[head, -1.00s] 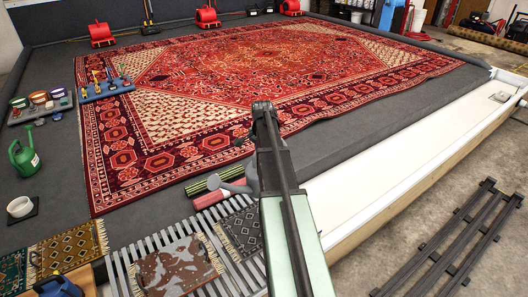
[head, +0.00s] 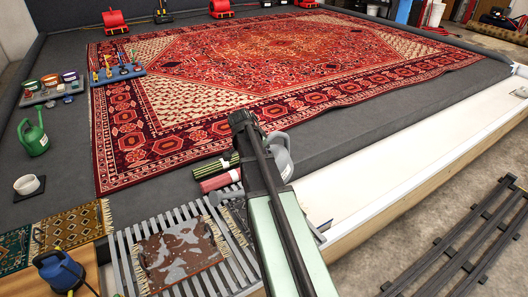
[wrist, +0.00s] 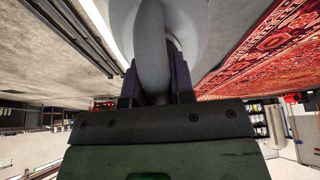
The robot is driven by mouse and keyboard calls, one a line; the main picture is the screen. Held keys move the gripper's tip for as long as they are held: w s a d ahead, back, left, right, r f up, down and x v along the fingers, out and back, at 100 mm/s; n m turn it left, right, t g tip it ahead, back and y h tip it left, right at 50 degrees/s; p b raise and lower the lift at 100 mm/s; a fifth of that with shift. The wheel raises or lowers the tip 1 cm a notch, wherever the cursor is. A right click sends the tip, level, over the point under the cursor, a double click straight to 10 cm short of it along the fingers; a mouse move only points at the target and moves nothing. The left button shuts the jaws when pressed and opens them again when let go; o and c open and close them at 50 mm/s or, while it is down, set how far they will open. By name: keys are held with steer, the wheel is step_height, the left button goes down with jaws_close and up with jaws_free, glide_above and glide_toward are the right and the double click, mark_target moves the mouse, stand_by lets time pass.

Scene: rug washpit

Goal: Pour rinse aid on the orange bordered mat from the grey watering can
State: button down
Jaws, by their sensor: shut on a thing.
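My gripper (wrist: 155,88) is shut on the handle of the grey watering can (wrist: 152,45) in the wrist view. The can's pale grey body is beyond the handle. In the head view the grey watering can (head: 281,157) shows right of my arm, partly hidden by it. A mat with a golden-orange edge and dark diamonds (head: 72,224) lies at lower left. A rust-brown mat with grey patches (head: 180,257) lies on the slatted rack. A dark patterned mat beside it is mostly behind my arm. I cannot tell for sure which mat is the orange bordered one.
A green watering can (head: 33,139) stands at left, above a white bowl (head: 27,185). A blue jug (head: 60,272) is at the bottom left. Green and red rolls (head: 218,180) lie near the slatted rack (head: 125,262). A large red rug (head: 235,70) fills the middle.

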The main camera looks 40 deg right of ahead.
steer(key=shift+s+a+f+h+b, duration=0.1)
steer(key=shift+a+f+h+b, duration=0.8)
steer(key=shift+a+f+b, duration=0.7)
steer(key=shift+a+f+h+b, duration=0.85)
steer(key=shift+f+b, duration=0.2)
steer(key=shift+b, duration=1.05)
steer(key=shift+a+r, duration=0.2)
steer(key=shift+a, duration=0.95)
steer(key=shift+w+a, duration=1.6)
steer(key=shift+a, duration=8.55)
steer(key=shift+w+d, duration=0.55)
steer(key=shift+w, duration=3.85)
steer(key=s+d, duration=0.3)
steer(key=d, duration=1.9)
steer(key=shift+s+d, duration=0.15)
steer(key=shift+d, duration=0.25)
steer(key=shift+r+p, duration=0.1)
steer(key=shift+p, duration=0.2)
